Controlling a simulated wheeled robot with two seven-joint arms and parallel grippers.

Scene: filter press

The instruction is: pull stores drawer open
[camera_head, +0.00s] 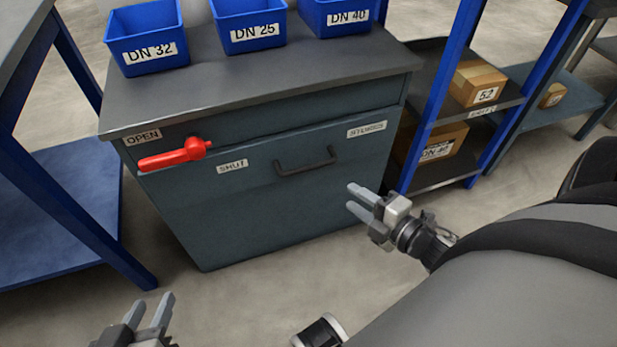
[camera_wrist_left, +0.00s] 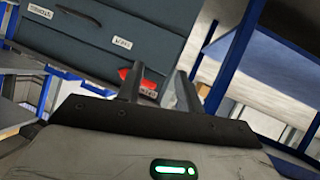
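The stores drawer (camera_head: 265,195) is the dark grey-blue front of a cabinet, with a STORES label at its upper right. It looks closed. Its dark bar handle (camera_head: 305,163) is on the upper part of the front. A red lever (camera_head: 175,156) points left, below the OPEN label and left of the SHUT label; it also shows in the left wrist view (camera_wrist_left: 136,79). My right gripper (camera_head: 352,197) is open and empty, below and right of the handle, apart from it. My left gripper (camera_head: 153,298) is open and empty, low at the left; its fingers also show in the left wrist view (camera_wrist_left: 158,82).
Three blue bins, DN 32 (camera_head: 150,58), DN 25 (camera_head: 250,38) and DN 40 (camera_head: 338,22), stand on the cabinet top. A blue-posted rack (camera_head: 437,95) with boxes stands close on the right. A blue table frame (camera_head: 60,190) stands left. Floor before the cabinet is clear.

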